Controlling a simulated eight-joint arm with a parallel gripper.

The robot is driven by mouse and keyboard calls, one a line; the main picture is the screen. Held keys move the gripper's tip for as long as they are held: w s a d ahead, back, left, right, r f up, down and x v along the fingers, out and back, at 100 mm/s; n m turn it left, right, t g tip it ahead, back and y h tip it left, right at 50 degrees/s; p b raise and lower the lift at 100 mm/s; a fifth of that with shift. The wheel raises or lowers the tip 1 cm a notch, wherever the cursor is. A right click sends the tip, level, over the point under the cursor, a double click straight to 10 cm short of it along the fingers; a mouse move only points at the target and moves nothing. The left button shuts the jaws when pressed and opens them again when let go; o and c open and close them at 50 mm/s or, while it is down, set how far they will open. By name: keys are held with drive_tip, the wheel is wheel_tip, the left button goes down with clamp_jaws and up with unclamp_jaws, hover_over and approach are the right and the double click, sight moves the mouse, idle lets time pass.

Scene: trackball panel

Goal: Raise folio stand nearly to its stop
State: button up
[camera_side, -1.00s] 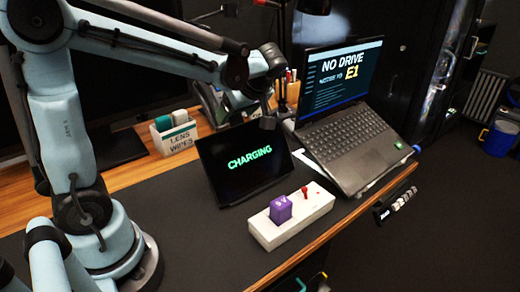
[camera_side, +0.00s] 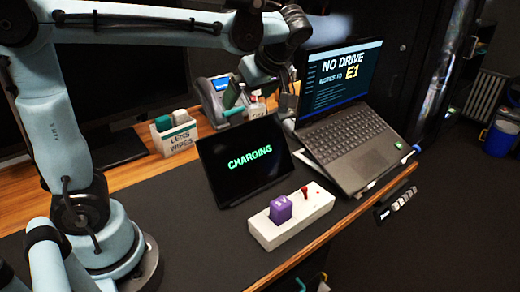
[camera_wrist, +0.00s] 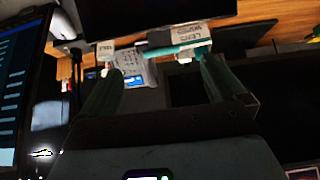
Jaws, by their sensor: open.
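The folio stand (camera_side: 243,165) carries a dark tablet face reading CHARGING and leans back on the black desk mat. Any support behind it is hidden from the side camera. My gripper (camera_side: 238,98) is above and behind the tablet's top edge, apart from it, and small in the side view. In the wrist view, my gripper (camera_wrist: 165,82) has two green fingers spread wide with nothing between them. The folio stand cannot be made out for certain in the wrist view.
An open laptop (camera_side: 350,140) on a riser stands close on the right. A LENS WIPES box (camera_side: 174,138) and a grey device (camera_side: 212,98) stand behind.

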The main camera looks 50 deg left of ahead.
drive_tip(key=v, duration=0.3)
drive_tip(key=shift+d+r, duration=0.1)
drive_tip(key=shift+d, duration=0.1)
drive_tip(key=s+d+f+m+t+h, duration=0.2)
drive_tip(key=f+m, duration=0.3)
drive_tip(key=m, duration=0.4)
drive_tip(key=s+d+f+m+t+h, duration=0.2)
drive_tip(key=s+f+m+t+h, duration=0.3)
drive_tip(key=m, duration=0.4)
drive_tip(key=shift+d+f+h, duration=0.3)
drive_tip(key=shift+d+f, duration=0.05)
drive_tip(key=shift+f, duration=0.45)
